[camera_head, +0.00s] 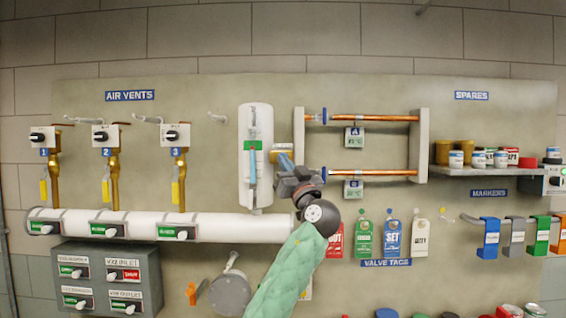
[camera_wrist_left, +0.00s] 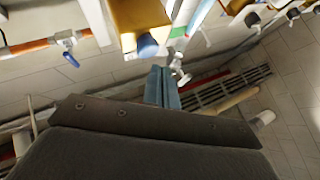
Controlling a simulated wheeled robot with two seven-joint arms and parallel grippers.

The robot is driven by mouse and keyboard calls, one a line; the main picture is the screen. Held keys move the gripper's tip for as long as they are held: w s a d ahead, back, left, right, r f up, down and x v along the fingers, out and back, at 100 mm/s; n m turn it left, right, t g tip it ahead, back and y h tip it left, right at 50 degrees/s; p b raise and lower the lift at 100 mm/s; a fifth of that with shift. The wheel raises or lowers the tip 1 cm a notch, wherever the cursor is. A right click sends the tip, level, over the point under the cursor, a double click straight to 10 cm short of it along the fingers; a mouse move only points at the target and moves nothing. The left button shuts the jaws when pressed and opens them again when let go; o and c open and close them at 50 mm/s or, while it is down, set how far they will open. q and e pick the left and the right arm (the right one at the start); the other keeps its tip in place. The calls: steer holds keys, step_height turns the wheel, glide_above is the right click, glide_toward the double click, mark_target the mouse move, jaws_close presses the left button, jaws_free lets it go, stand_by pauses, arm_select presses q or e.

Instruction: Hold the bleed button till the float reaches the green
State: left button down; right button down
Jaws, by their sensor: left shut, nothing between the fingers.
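The white upright gauge (camera_head: 256,190) is on the board, left of my left gripper. It has a green mark (camera_head: 253,145) and a blue column (camera_head: 252,168) below it; I cannot make out a separate float. A yellow housing (camera_head: 281,148) is right of the gauge, partly hidden by my gripper. It also shows in the left wrist view (camera_wrist_left: 138,14), with a blue-and-white round part (camera_wrist_left: 147,46) at its end, perhaps the button. My left gripper (camera_head: 285,160) is shut and empty, its tips close to the housing; I cannot tell if they touch. My right gripper is out of view.
A white pipe (camera_head: 215,226) runs below the gauge. Copper pipes (camera_head: 375,118) on a grey frame are to the right. Air vents with knobs (camera_head: 172,136) are on the left. Hanging valve tags (camera_head: 391,238) are right of my left arm.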

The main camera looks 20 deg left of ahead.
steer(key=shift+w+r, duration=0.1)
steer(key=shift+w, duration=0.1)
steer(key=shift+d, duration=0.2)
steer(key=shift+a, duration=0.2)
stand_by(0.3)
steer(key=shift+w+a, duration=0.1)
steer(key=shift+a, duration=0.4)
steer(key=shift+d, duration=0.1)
